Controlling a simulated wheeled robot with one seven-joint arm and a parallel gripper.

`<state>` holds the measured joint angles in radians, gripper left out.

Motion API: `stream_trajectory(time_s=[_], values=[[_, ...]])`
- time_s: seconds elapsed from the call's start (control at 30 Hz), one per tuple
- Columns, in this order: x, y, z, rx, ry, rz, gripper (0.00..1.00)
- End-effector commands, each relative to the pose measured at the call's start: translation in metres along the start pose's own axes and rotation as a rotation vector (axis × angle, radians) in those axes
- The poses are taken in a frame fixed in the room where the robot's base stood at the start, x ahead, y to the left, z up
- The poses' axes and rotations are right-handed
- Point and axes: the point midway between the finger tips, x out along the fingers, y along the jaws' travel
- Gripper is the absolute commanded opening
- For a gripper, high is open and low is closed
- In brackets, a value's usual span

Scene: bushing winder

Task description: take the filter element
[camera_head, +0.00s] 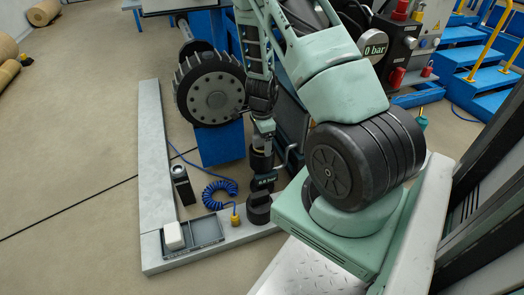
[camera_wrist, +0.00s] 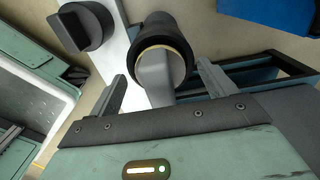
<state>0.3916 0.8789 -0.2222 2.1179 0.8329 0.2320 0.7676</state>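A dark cylinder with a tan ring and a grey end, which looks like the filter element (camera_wrist: 165,50), stands between the fingers of my gripper (camera_wrist: 162,69) in the wrist view. The fingers are apart, with a narrow gap showing on each side of it, so my gripper is open around it. In the head view, a black body with a brown band (camera_head: 261,160) is below the end of my arm, above a small display reading about 0.0 bar (camera_head: 265,183) and a black base (camera_head: 258,210). My fingers are hard to make out there.
A grey tray (camera_head: 205,231) with a white block (camera_head: 173,236) lies on the pale ledge (camera_head: 157,150). A large black wheel (camera_head: 210,92) stands behind. A black knob-like part (camera_wrist: 85,27) shows at upper left.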

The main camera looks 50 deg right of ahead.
Motion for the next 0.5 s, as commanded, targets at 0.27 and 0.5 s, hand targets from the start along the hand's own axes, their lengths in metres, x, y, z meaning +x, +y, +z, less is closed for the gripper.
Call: stream_trajectory(time_s=[0.27,0.5], values=[[-0.0006,-0.0001,-0.0002,0.0,0.0,0.0,0.3],[-0.0031,-0.0003,-0.0002,0.0,0.0,-0.001,0.3]])
